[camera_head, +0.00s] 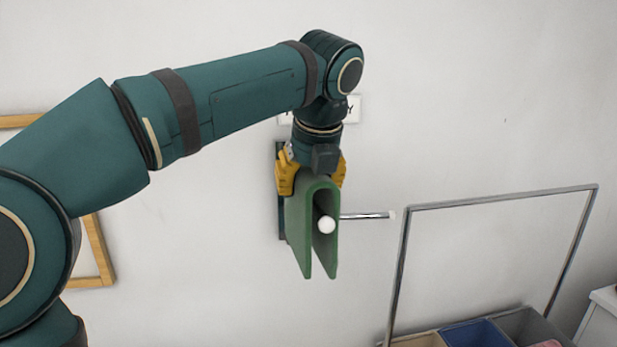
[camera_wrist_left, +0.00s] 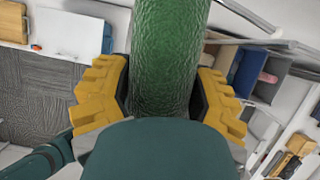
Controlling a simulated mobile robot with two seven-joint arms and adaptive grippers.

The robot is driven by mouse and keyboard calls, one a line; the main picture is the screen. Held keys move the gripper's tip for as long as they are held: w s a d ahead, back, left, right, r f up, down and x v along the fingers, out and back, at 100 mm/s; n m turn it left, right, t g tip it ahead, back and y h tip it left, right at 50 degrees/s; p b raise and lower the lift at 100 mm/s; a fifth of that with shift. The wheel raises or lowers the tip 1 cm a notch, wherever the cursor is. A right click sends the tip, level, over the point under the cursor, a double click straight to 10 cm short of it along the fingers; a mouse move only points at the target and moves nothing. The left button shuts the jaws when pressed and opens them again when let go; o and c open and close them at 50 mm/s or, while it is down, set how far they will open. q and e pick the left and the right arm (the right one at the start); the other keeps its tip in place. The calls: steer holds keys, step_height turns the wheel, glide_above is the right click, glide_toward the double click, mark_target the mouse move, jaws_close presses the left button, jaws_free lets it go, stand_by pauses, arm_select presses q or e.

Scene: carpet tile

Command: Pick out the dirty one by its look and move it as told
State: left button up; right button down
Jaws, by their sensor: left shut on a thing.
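A green folded cloth (camera_head: 296,240) hangs like an upside-down U over a peg with a white round end (camera_head: 326,225) at the wall. My left gripper (camera_head: 314,176) is above it with yellow fingers on both sides, shut on its folded top. In the left wrist view the cloth (camera_wrist_left: 168,60) fills the space between the fingers (camera_wrist_left: 165,88); its surface looks green and textured, and I cannot make out a clear stain. My right gripper is in neither view.
A sign (camera_head: 353,108) is mostly hidden behind my left wrist. A metal-framed cart (camera_head: 500,200) stands at right with a tan bin (camera_head: 420,342), a blue bin (camera_head: 478,334) and a grey bin (camera_head: 530,324). A pink item (camera_head: 547,344) shows by the grey bin. Another bar (camera_head: 365,216) sticks out right.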

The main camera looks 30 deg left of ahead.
arm_select(q)
steer(key=shift+f+b, duration=0.85)
steer(key=shift+f, duration=0.85)
steer(key=o, duration=1.4)
steer(key=shift+o, duration=0.2)
steer(key=v, duration=1.2)
